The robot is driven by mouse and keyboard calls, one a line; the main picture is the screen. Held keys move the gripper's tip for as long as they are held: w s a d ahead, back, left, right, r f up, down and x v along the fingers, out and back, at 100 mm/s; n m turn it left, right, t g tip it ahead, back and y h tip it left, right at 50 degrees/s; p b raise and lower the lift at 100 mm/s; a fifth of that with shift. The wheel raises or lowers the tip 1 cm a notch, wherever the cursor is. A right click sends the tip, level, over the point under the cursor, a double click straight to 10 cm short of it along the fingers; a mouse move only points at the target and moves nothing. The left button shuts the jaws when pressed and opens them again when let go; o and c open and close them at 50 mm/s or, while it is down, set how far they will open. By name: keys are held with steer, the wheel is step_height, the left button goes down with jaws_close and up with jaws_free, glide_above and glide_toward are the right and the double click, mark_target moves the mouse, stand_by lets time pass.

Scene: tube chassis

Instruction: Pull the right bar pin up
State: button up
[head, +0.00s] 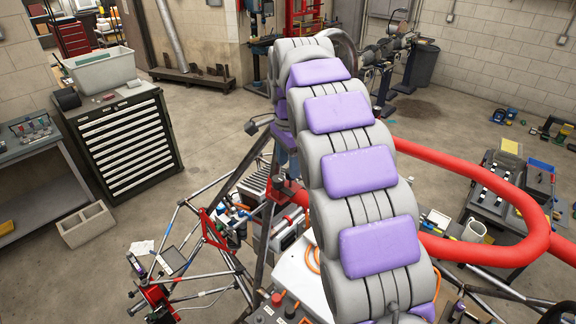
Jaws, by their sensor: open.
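A thick red bar (455,161) runs out from behind my arm to the right and bends back in a loop. Its lower run (480,255) passes back behind my arm. The tube chassis (240,187) of thin metal tubes shows at the lower left and middle, with a red bracket (283,191) on it. I cannot make out the right bar pin; it may be hidden or too small to tell. My segmented grey and purple arm covers the middle of the view. My gripper does not show.
A black drawer cabinet (127,146) with a grey bin (101,70) on it stands at the left. A tool-laden unit (508,190) stands inside the red loop.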

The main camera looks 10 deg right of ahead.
step_height(320, 180, up, 16)
steer(key=p, duration=1)
steer(key=shift+f, duration=0.2)
steer(key=s+d+f+n+g+b, duration=0.1)
steer(key=s+f+n+b, duration=1.3)
steer(key=s+f+b, duration=1.2)
steer(key=s+f, duration=1.4)
steer(key=s, duration=0.1)
steer(key=shift+s+f+g+b, duration=0.3)
steer(key=shift+s+g+b, duration=0.05)
steer(key=shift+g+b, duration=0.05)
steer(key=shift+c, duration=0.9)
steer(key=shift+d, duration=0.15)
steer(key=shift+c, duration=0.2)
